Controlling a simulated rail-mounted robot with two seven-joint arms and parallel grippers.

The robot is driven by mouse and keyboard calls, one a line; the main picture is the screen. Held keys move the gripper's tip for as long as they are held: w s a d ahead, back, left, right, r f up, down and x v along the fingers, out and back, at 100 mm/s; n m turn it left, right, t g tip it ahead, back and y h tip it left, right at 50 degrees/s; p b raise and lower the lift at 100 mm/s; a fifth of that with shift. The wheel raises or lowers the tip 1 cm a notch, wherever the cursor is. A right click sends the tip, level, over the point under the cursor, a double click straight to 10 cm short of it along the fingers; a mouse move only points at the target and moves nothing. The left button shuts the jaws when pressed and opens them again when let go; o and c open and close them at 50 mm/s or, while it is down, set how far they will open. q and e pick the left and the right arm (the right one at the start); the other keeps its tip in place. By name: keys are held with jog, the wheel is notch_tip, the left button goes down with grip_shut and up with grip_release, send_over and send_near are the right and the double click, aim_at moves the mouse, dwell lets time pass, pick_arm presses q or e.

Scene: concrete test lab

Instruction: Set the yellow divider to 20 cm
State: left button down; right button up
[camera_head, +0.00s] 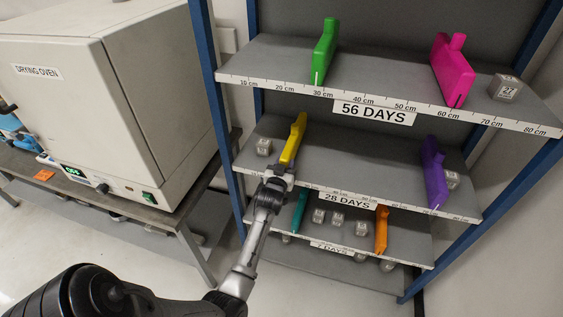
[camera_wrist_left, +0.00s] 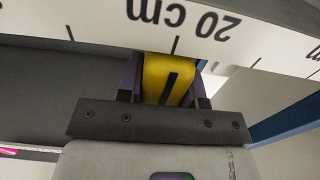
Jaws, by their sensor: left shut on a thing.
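The yellow divider (camera_head: 293,142) stands on the middle shelf, the one marked 28 DAYS, near its left end. My left gripper (camera_head: 279,174) is at the front edge of that shelf, shut on the divider's front end. In the left wrist view the yellow divider (camera_wrist_left: 168,78) sits between the two fingers (camera_wrist_left: 160,95). Its black line points at the long tick under the upside-down "20 cm" label on the scale strip (camera_wrist_left: 190,25), about in line with it. In the head view the gripper hides this part of the scale. My right gripper is not in view.
A purple divider (camera_head: 433,175) stands at the right of the same shelf. A grey cube (camera_head: 264,146) lies left of the yellow divider. Green (camera_head: 324,52) and pink (camera_head: 452,70) dividers stand above, teal (camera_head: 300,210) and orange (camera_head: 381,230) below. The drying oven (camera_head: 110,100) is at left.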

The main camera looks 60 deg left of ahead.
pick_arm(q)
jog(key=c, duration=0.8)
grip_release()
jog(key=shift+d, duration=0.1)
jog(key=shift+o, duration=0.2)
jog(key=shift+s+d, duration=0.35)
jog(key=shift+d, duration=0.05)
jog(key=p+v, duration=0.2)
jog(key=v, duration=1)
jog(key=shift+s+d, duration=0.2)
jog(key=shift+s, duration=0.1)
